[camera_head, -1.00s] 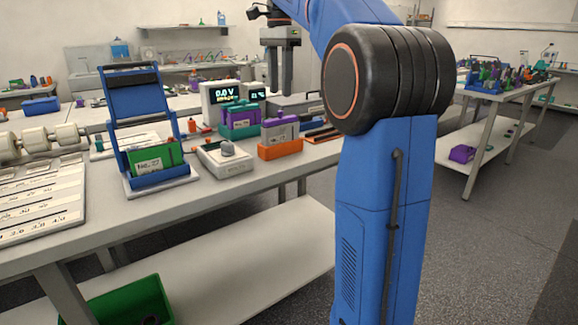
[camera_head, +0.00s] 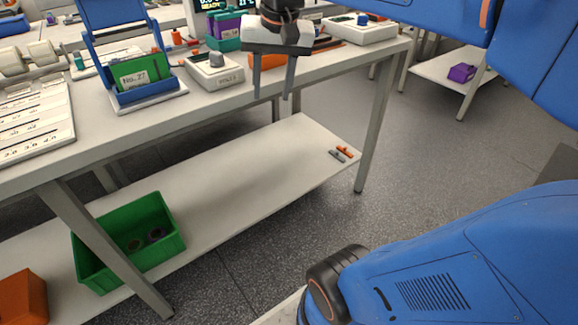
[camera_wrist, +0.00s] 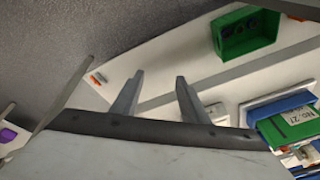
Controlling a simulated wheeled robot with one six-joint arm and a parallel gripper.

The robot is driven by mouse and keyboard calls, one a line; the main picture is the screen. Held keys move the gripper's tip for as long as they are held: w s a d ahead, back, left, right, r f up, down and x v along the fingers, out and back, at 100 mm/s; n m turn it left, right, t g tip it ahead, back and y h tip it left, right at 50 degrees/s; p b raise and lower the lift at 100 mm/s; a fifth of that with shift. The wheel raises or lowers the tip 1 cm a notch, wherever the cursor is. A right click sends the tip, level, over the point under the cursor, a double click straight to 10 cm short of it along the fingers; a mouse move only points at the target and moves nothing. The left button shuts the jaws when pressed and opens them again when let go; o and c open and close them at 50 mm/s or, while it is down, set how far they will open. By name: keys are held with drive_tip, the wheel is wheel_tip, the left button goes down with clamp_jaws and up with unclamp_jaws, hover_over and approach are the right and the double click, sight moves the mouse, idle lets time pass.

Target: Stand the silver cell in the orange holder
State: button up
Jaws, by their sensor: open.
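My gripper (camera_head: 272,98) points down at the front edge of the bench in the head view, its two fingers apart with nothing between them. The fingers also show apart and empty in the wrist view (camera_wrist: 160,77). An orange block (camera_head: 268,62), which looks like the orange holder, shows in part behind the fingers. The palm hides whatever stands in it. I cannot make out the silver cell in either current view.
A green bin (camera_head: 175,222) sits on the lower shelf (camera_head: 230,190).

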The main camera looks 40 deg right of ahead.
drive_tip(key=s+a+f+n+t, duration=0.1)
drive_tip(key=s+f+n, duration=0.2)
drive_tip(key=s+f, duration=0.2)
drive_tip(key=s+a+f+n, duration=0.2)
drive_tip(key=s+f, duration=0.4)
drive_tip(key=f, duration=0.5)
drive_tip(key=shift+s+a+n+t, duration=0.15)
drive_tip(key=shift+a+n+t, duration=0.1)
drive_tip(key=shift+n+t, duration=0.25)
